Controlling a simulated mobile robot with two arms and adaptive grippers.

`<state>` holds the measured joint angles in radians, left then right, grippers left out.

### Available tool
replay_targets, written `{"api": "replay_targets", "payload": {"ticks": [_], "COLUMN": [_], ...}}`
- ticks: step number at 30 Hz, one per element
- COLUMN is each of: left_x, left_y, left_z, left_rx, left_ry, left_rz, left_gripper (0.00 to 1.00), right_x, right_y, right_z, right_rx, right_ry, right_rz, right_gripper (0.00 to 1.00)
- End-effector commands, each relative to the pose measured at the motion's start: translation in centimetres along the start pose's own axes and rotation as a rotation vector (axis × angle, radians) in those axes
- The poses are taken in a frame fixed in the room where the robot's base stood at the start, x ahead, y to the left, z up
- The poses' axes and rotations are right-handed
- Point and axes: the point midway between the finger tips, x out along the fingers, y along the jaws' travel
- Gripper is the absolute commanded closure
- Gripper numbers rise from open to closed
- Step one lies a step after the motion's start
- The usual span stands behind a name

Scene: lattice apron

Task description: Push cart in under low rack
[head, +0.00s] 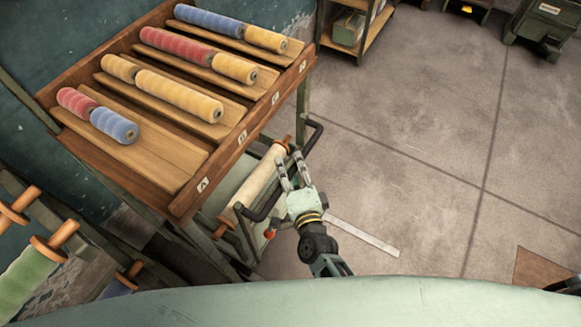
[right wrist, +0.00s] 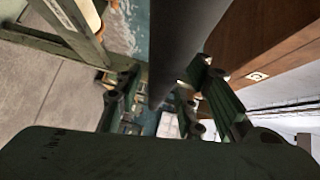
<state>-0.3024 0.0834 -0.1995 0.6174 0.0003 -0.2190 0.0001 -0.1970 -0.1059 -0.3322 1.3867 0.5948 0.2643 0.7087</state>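The low rack (head: 150,165) is a wooden sloped shelf on green legs at the left of the head view, holding several coloured spools. The cart (head: 240,180) stands partly under its front right edge and carries a cream roll (head: 258,178) with orange ends. The cart's dark handle (head: 315,135) sticks out on the floor side. My right gripper (head: 290,158) is at this handle with its fingers apart. In the right wrist view a dark bar (right wrist: 180,40) runs between the fingers (right wrist: 165,85), with a gap at the left finger. My left gripper is not in view.
Green and blue spools on a peg rack (head: 20,270) stand at the lower left. A pale strip (head: 365,237) lies on the floor. The floor (head: 450,150) to the right is clear.

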Motion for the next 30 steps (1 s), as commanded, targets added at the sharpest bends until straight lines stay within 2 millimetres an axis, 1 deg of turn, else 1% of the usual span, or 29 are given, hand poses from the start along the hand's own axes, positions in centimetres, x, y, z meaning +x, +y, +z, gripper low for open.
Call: {"api": "replay_targets", "payload": {"ticks": [5,9,15,18,21,30], "left_x": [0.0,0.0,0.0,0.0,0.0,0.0], "left_y": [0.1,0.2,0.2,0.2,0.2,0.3], "left_z": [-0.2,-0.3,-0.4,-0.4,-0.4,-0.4], "left_rx": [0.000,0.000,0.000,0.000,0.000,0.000], "left_ry": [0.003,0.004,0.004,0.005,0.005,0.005], "left_rz": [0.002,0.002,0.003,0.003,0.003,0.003], "left_gripper": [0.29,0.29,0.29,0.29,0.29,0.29], "right_x": [-2.8,-6.0,-9.7,-10.8,-11.4,-11.6], "right_y": [0.2,0.1,0.1,0.0,0.0,0.0], "right_z": [0.1,0.1,0.1,0.1,0.1,0.1], "right_rx": [0.000,0.000,0.000,0.001,0.001,0.001], "right_ry": [-0.002,-0.002,-0.003,-0.002,-0.002,-0.002], "right_rz": [0.004,0.004,0.002,0.001,0.000,-0.001], "right_gripper": [0.65,0.65,0.65,0.65,0.65,0.65]}}
